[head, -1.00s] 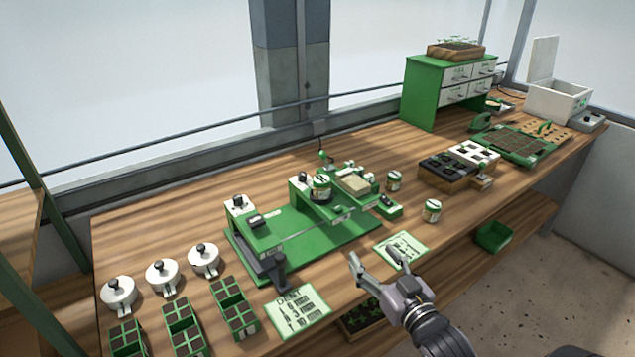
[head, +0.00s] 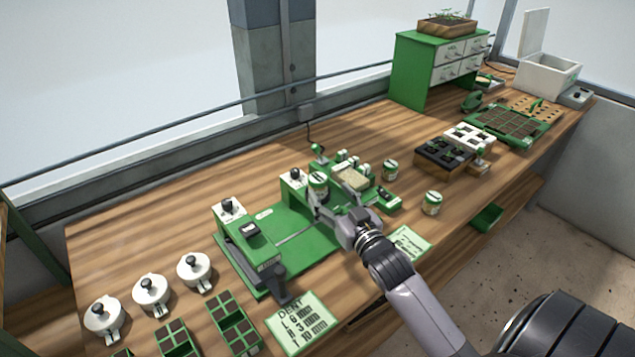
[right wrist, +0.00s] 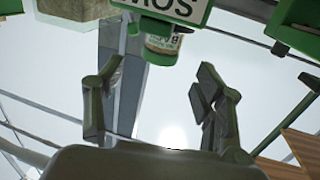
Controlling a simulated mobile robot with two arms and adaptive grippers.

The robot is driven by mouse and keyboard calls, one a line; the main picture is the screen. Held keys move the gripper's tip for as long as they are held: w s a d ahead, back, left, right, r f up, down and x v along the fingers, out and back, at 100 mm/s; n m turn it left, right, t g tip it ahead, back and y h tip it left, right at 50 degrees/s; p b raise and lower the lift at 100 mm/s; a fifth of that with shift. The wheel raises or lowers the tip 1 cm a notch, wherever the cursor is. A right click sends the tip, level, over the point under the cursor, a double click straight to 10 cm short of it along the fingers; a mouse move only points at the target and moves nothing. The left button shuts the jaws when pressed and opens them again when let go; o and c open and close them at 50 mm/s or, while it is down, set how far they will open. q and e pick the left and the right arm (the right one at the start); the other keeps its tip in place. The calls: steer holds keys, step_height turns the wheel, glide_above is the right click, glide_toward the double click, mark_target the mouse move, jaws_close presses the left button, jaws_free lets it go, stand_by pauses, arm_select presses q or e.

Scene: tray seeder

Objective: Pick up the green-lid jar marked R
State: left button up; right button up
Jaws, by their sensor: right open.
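A green-lid jar (head: 318,185) with a pale label stands in the green seeder. Two more green-lid jars stand on the bench, one behind the seeder's right end (head: 391,170) and one near the front edge (head: 432,204). I cannot read which is marked R in the head view. My right gripper (head: 335,207) is open and empty, its fingers pointing at the jar in the seeder. The right wrist view shows a green-lidded jar (right wrist: 162,43) ahead, between and beyond the open fingers (right wrist: 157,95); its label is not clearly legible. My left gripper is out of view.
The green seeder base (head: 295,253) and its posts surround the jar closely. The bench behind the seeder is clear.

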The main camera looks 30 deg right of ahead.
mark_target(323, 183)
steer(key=w, duration=0.2)
steer(key=w+p, duration=0.1)
steer(key=shift+d+r, duration=0.2)
steer(key=shift+r, duration=0.05)
steer(key=w, duration=0.2)
steer(key=w+p, duration=0.1)
steer(key=shift+w+d+f, duration=0.1)
steer(key=shift+w+d, duration=0.1)
steer(key=shift+w, duration=0.4)
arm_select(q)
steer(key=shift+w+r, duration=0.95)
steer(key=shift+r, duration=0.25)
arm_select(e)
steer(key=shift+f, duration=0.1)
steer(key=shift+c, duration=0.2)
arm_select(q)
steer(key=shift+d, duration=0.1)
arm_select(e)
steer(key=c, duration=1.3)
steer(key=shift+o, duration=0.2)
steer(key=shift+r, duration=0.2)
